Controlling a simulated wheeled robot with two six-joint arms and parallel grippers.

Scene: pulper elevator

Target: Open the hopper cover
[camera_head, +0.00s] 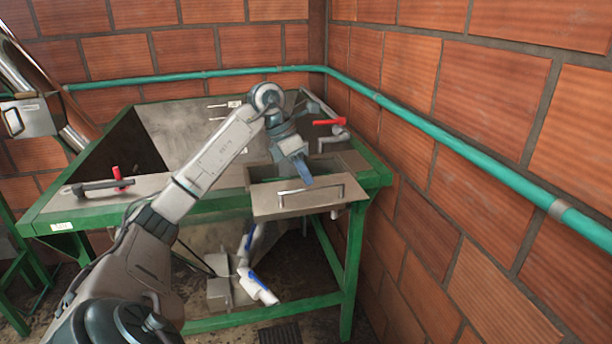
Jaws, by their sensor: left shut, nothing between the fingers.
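The hopper (200,129) is a sloped grey metal bin in a green frame against the brick corner. A flat metal cover plate (264,207) with a bar handle (310,191) lies at its front right and overhangs the green front rim. A recessed opening (262,174) shows just behind this plate. My left gripper (305,176) is shut and empty, its blue fingers pointing down above the plate, close behind the handle. I cannot tell whether the fingertips touch the plate. My left arm hides part of the hopper's middle. My right gripper is not in view.
A red-handled valve (330,122) stands behind the gripper at the right. A teal pipe (440,131) runs along the walls. A blue-and-white fitting (258,287) hangs below.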

